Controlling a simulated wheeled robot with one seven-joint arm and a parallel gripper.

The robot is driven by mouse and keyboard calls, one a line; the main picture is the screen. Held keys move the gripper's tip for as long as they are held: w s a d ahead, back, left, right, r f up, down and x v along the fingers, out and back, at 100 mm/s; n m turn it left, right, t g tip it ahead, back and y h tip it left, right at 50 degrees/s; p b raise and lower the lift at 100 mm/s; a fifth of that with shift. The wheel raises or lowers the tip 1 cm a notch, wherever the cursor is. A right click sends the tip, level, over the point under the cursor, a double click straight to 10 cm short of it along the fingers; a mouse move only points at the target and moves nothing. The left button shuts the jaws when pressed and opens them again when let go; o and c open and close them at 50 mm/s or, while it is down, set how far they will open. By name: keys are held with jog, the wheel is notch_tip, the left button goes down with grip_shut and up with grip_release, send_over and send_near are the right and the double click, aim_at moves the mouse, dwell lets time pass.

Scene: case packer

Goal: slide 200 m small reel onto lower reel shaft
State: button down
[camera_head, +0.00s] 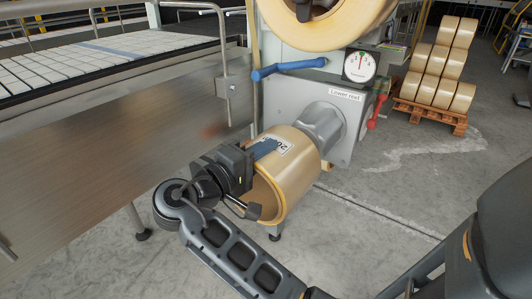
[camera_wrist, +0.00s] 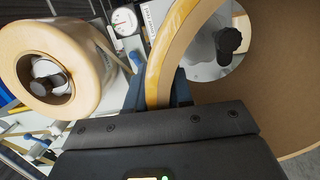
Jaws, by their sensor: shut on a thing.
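The 200 m small reel (camera_head: 308,165) is a tan roll with a white label, lying with its axis roughly level in front of the machine. My gripper (camera_head: 254,180) is shut on its near wall, one finger outside and one inside the hollow core. The wrist view shows the reel's tan rim (camera_wrist: 172,45) between the fingers and its brown inside on the right. The lower reel shaft's grey hub (camera_head: 322,122) is at the reel's far end. A dark knob (camera_wrist: 230,40) shows through the core opening in the wrist view. I cannot tell how far the shaft enters the core.
The "Lower reel" label (camera_head: 346,95) and a round gauge (camera_head: 359,66) are on the machine. A blue lever (camera_head: 288,68) and red handle (camera_head: 376,112) stick out nearby. An upper reel (camera_head: 325,28) hangs above. A metal conveyor side (camera_head: 100,130) is left; a pallet of reels stands back right.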

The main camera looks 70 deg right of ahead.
aim_at(288, 133)
jog(key=shift+w+d+b+x, duration=0.1)
jog(key=shift+w+b+x, duration=0.25)
jog(key=shift+x, duration=1.5)
jog(key=shift+w+d+b+x, duration=0.15)
jog(key=shift+b+x, duration=0.4)
jog(key=shift+x, duration=1.25)
jog(key=shift+w+d+b+x, duration=0.1)
jog(key=shift+w+b+x, duration=0.25)
jog(key=shift+x, duration=1.5)
jog(key=x, duration=0.7)
jog(key=shift+w+d+r+p, duration=0.25)
jog(key=shift+d+p, duration=0.1)
jog(key=shift+p, duration=0.1)
jog(key=shift+d, duration=0.1)
jog(key=shift+f, duration=0.3)
jog(key=c, duration=0.9)
grip_release()
jog(key=shift+f, duration=0.15)
